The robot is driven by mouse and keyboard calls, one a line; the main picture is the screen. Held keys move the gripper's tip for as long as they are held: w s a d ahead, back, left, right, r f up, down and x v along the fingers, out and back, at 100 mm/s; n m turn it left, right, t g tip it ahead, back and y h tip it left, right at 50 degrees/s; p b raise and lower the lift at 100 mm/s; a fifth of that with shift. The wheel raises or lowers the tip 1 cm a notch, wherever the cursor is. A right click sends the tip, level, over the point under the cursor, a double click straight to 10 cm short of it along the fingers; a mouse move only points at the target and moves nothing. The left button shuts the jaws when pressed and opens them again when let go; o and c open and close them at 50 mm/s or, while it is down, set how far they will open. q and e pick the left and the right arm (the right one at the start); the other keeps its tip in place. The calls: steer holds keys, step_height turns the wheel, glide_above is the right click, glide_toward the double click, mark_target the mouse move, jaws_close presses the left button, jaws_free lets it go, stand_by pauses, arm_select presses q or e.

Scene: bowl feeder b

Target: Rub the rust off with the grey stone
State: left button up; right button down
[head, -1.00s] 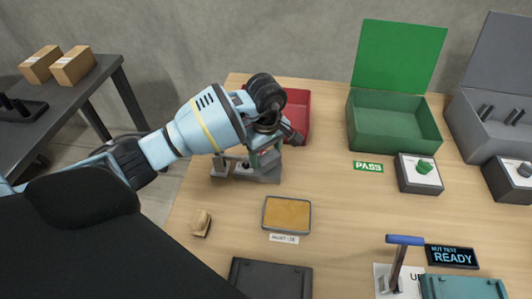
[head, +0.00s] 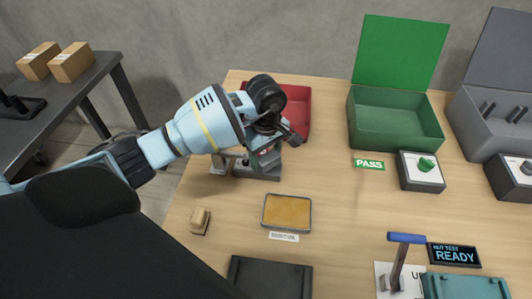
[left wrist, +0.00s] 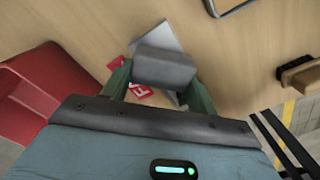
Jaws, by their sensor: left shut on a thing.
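My left gripper (left wrist: 161,80) is shut on the grey stone (left wrist: 163,67), a plain grey block held between two green fingers. In the head view the gripper (head: 264,150) is low beside the red bin, over a grey metal fixture (head: 222,164), and the stone cannot be made out there. In the left wrist view a pale grey plate shows partly behind the stone; I cannot tell whether they touch. A shallow tray (head: 264,212) with an orange-brown surface lies nearer the front, with a small label I cannot read surely. No rust is clearly visible. My right gripper is not in view.
The red bin (head: 297,98) stands behind the gripper. A wooden brush (head: 200,219) lies at front left. A green box (head: 395,125) and a grey box (head: 490,125) stand at back right. A blue-handled lever (head: 404,240) is at front right.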

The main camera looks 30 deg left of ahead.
arm_select(q)
steer(key=shift+f, duration=0.3)
steer(key=shift+s+a+r, duration=0.1)
steer(key=shift+s+a, duration=0.25)
steer(key=shift+a, duration=0.4)
steer(key=shift+s+a, duration=0.25)
steer(key=shift+a, duration=0.3)
steer(key=shift+s+a+r+p, duration=0.1)
steer(key=shift+s+a+p, duration=0.2)
steer(key=shift+a, duration=0.3)
steer(key=c, duration=0.3)
steer(key=shift+a, duration=0.1)
steer(key=shift+c, duration=0.4)
steer(key=shift+f, duration=0.2)
